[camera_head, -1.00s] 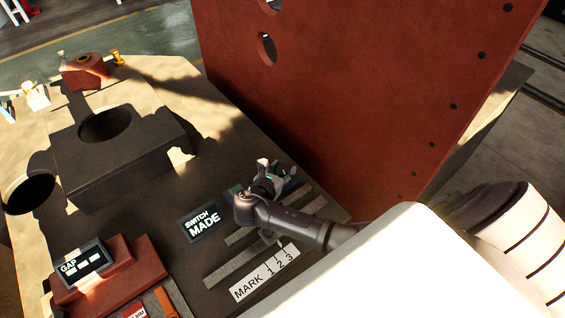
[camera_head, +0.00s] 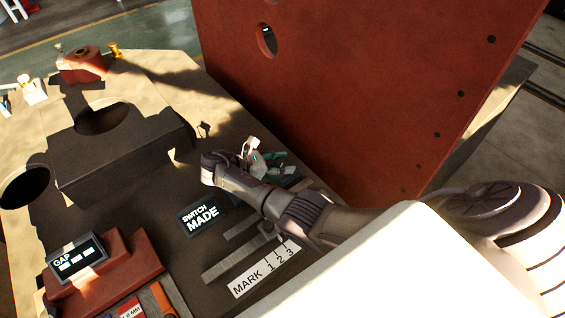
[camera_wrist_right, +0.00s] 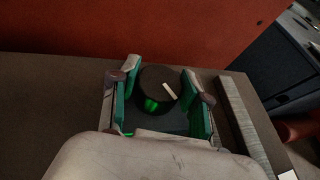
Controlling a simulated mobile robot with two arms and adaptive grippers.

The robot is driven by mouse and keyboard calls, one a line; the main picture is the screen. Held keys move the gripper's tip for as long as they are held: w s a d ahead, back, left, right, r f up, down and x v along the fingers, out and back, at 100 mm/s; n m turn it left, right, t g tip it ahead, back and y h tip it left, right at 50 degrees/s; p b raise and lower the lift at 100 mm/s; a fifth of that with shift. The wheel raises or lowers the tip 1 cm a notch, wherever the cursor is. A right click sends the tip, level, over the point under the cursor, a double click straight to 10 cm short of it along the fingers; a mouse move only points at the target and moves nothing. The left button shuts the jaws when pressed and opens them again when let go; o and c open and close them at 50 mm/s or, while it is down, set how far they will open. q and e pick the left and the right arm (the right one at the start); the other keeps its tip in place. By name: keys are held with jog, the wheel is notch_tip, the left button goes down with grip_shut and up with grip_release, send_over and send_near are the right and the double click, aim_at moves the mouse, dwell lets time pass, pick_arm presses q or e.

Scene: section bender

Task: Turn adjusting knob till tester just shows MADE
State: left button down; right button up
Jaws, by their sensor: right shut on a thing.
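The tester (camera_head: 201,215) is a dark sign that reads "SWITCH MADE". My right gripper (camera_head: 263,160) is beyond it, low at the foot of the red panel. In the right wrist view, the adjusting knob (camera_wrist_right: 158,87) is round and dark, with a white pointer line on top and a green glow on its near side. It sits between the green pads of my right gripper (camera_wrist_right: 160,92), which is shut on it. In the head view I cannot make the knob out among the fingers. My left gripper is not in view.
A tall red panel (camera_head: 340,90) stands close behind my right gripper. A white MARK 1 2 3 scale (camera_head: 263,268) lies in front. A GAP display (camera_head: 76,257) rests on a red block at the left. A dark block with a round hole (camera_head: 125,165) stands farther back.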

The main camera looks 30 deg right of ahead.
dwell(0.5)
jog(key=o, duration=1.2)
jog(key=shift+d, duration=0.1)
jog(key=shift+c, duration=0.2)
jog(key=v, duration=1.2)
jog(key=shift+w, duration=0.1)
